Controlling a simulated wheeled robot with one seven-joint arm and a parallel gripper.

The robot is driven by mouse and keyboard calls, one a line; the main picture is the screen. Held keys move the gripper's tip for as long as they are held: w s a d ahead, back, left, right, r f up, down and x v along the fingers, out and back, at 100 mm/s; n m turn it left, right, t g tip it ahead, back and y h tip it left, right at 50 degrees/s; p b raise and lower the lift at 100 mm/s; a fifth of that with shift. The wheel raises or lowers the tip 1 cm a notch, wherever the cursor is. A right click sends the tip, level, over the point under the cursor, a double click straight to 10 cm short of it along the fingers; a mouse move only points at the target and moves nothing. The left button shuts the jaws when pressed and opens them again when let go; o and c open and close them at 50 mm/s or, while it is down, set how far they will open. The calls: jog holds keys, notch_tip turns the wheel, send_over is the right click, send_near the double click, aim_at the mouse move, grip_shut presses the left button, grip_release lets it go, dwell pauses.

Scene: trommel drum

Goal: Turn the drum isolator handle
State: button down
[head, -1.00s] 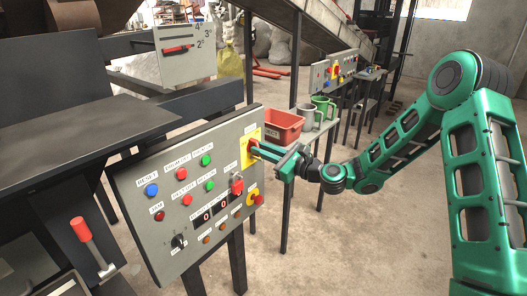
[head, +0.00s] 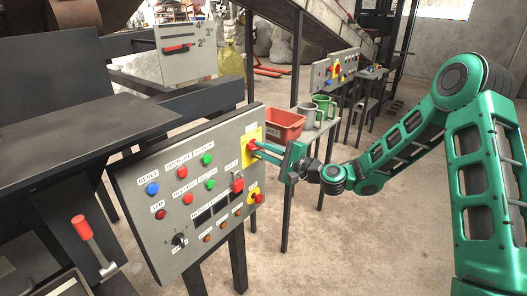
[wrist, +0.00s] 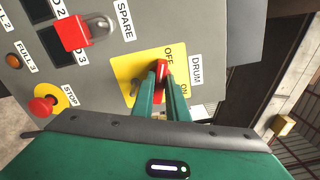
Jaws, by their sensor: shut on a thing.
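The drum isolator handle (wrist: 162,70) is red and sits on a yellow plate (wrist: 127,72) marked OFF and ON, under a DRUM label. In the head view the yellow plate (head: 244,153) is at the grey panel's upper right. My gripper (wrist: 162,74) is shut on the handle, one green finger on each side. In the head view my gripper (head: 258,147) reaches the plate from the right. The fingers hide part of the handle, and I cannot tell exactly which mark it points to.
The grey panel (head: 140,200) carries several coloured buttons and dark display windows (head: 203,216). A red bin (head: 285,125) and mugs stand behind; open floor lies right.

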jog(key=shift+s+a+f+n, duration=0.1)
jog(key=shift+n, duration=0.85)
jog(key=shift+a+f+n, duration=0.1)
jog(key=shift+n, duration=0.85)
jog(key=c, duration=1.7)
grip_release()
jog(key=shift+c, duration=0.2)
jog(key=shift+d, duration=0.1)
jog(key=shift+d, duration=0.1)
jog(key=v, duration=1)
jog(key=shift+d, duration=0.2)
